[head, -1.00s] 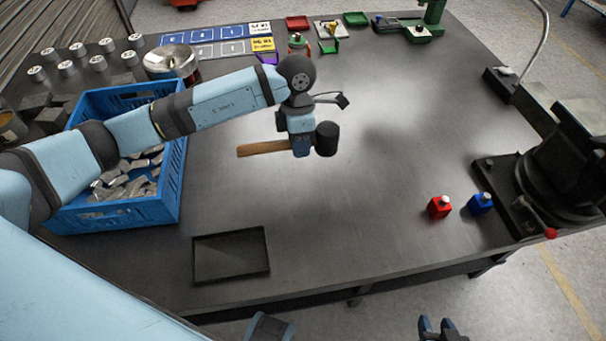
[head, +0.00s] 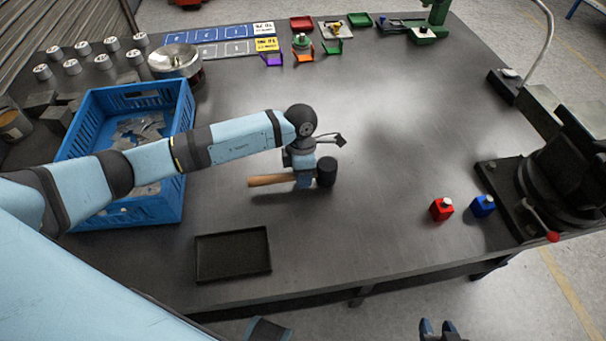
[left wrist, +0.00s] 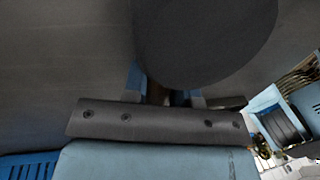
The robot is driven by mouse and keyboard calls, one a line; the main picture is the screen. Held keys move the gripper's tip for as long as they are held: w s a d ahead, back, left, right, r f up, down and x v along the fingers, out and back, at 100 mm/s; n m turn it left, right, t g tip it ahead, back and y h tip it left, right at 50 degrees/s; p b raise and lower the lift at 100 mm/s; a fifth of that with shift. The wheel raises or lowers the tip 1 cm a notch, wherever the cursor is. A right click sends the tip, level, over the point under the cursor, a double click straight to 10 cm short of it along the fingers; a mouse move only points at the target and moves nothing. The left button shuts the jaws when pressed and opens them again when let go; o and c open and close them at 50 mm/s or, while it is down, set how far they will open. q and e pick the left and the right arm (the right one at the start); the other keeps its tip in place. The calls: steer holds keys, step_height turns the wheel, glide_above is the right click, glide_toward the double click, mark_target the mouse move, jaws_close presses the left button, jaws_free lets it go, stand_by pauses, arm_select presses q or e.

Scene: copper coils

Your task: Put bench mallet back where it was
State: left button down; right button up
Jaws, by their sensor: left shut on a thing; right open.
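The bench mallet has a wooden handle (head: 270,181) and a black round head (head: 326,172). In the head view it lies level, handle to the left, low over the middle of the table, with a shadow just below it. I cannot tell whether it touches the table. My left gripper (head: 304,179) is shut on the mallet near its head. In the left wrist view the black mallet head (left wrist: 205,35) fills the upper middle and hides most of the fingers. My right gripper (head: 440,328) is open and empty at the bottom edge of the head view, off the table's front.
A black shallow tray (head: 233,256) lies at the front. A blue crate (head: 185,140) of metal pieces stands left, under my left arm. A red block (head: 441,209), a blue block (head: 483,206) and a vise (head: 560,175) are at the right. The table's middle is clear.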

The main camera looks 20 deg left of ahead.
arm_select(q)
steer(key=shift+f, duration=0.15)
steer(key=c, duration=0.9)
jaws_free()
steer(key=shift+r, duration=0.35)
steer(key=v, duration=1.1)
steer(key=shift+r, duration=0.35)
